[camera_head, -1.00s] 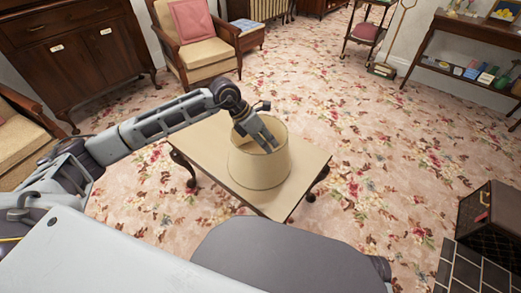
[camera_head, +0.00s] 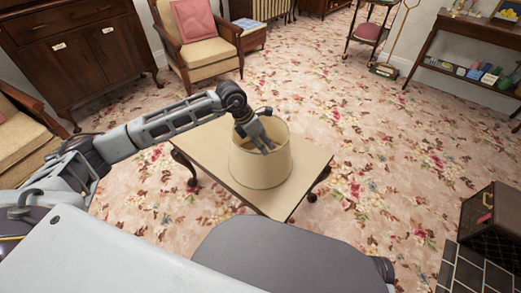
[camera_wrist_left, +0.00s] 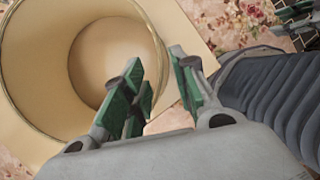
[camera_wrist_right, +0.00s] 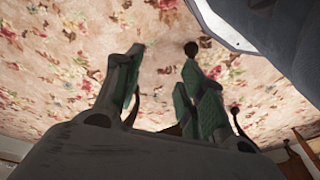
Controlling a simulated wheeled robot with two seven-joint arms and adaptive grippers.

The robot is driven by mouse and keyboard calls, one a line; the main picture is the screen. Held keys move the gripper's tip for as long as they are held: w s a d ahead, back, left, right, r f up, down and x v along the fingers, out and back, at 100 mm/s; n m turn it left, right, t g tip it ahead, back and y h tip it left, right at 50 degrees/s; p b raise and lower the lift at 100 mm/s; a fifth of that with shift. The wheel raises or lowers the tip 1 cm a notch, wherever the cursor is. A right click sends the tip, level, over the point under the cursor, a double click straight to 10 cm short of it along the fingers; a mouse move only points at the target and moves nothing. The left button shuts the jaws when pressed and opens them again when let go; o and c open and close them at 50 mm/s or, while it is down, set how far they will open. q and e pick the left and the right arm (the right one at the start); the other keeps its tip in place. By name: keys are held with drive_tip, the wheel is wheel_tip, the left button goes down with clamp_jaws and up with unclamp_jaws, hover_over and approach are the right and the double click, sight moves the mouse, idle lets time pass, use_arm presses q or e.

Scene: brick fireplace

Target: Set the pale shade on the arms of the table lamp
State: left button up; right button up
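The pale shade (camera_head: 258,168) stands upright on a low tan table in the head view, its wide open top facing up. In the left wrist view the shade's open inside (camera_wrist_left: 85,50) shows. My left gripper (camera_head: 268,148) is at the shade's rim, coming from above. In the left wrist view the left gripper (camera_wrist_left: 158,62) is open, one finger over the inside and the other outside the rim. I cannot tell whether either touches it. My right gripper (camera_wrist_right: 165,50) is open and empty above the carpet, outside the head view. No table lamp is visible.
The low table (camera_head: 215,178) has bare room around the shade. An armchair (camera_head: 205,60) and a dark cabinet (camera_head: 75,50) stand behind it. A dark box (camera_head: 492,225) stands at the right by dark tiles. Flowered carpet (camera_head: 390,170) lies open to the right.

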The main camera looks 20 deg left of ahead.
sight(275, 159)
use_arm(q)
drive_tip(key=x, duration=0.5)
drive_tip(key=shift+b, duration=0.4)
use_arm(e)
drive_tip(key=shift+w+a+r, duration=0.15)
drive_tip(key=shift+w+r, duration=0.05)
drive_tip(key=shift+r, duration=0.7)
drive_tip(key=shift+f, duration=0.15)
use_arm(q)
drive_tip(key=shift+w+d+f, duration=0.15)
drive_tip(key=shift+d+f, duration=0.05)
drive_tip(key=shift+f, duration=0.2)
drive_tip(key=b+x, duration=0.1)
drive_tip(key=x, duration=0.2)
drive_tip(key=shift+w+d+r, duration=0.1)
drive_tip(key=shift+r, duration=0.05)
drive_tip(key=shift+d+f, duration=0.1)
drive_tip(key=shift+f, duration=0.25)
drive_tip(key=shift+w+d+f, duration=0.15)
drive_tip(key=shift+f, duration=0.15)
use_arm(e)
drive_tip(key=shift+s+a+r+t, duration=0.1)
drive_tip(key=shift+r+t, duration=0.1)
drive_tip(key=shift+r, duration=0.35)
drive_tip(key=shift+s+a+r+t, duration=0.1)
drive_tip(key=shift+r+t, duration=0.1)
drive_tip(key=shift+r, duration=0.3)
